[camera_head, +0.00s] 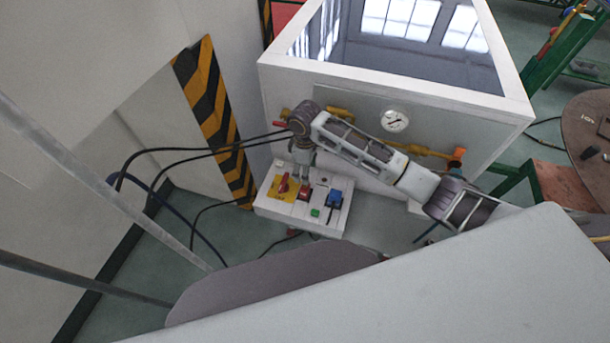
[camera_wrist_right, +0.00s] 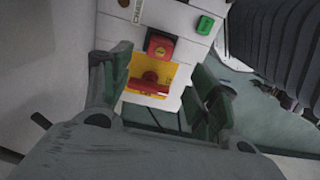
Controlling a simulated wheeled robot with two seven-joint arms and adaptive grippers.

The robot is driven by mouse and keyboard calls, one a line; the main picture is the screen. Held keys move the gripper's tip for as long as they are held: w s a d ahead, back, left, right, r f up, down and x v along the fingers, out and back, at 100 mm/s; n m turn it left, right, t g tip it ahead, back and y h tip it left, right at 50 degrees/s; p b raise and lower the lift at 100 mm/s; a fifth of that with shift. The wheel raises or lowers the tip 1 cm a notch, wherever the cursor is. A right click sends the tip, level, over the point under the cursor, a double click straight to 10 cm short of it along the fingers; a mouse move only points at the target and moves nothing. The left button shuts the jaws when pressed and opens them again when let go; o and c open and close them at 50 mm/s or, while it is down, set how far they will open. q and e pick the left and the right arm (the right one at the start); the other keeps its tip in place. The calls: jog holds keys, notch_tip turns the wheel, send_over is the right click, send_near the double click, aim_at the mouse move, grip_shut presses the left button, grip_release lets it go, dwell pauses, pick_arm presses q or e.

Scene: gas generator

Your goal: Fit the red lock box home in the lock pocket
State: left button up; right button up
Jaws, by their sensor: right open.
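A red box-like part (camera_head: 304,192) sits on the white control panel (camera_head: 268,209), between a yellow plate and a blue part. I take it as the lock box; it also shows in the right wrist view (camera_wrist_right: 160,47). I cannot tell how deep it sits, and no separate lock pocket can be made out. My right gripper (camera_head: 303,176) points down just above the panel. In the wrist view its open fingers (camera_wrist_right: 158,82) stand either side of a red rotary handle (camera_wrist_right: 150,84) on the yellow plate, with nothing visibly held. My left gripper is out of view.
A green button (camera_head: 315,212) and a blue part (camera_head: 335,199) are on the same panel. Behind stands the white generator housing (camera_head: 400,78) with a gauge (camera_head: 394,121) and brass pipes. Black cables (camera_head: 190,150) run left of the panel.

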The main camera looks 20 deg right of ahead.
jog(key=shift+r, duration=0.6)
jog(key=shift+s, duration=0.15)
dwell(0.4)
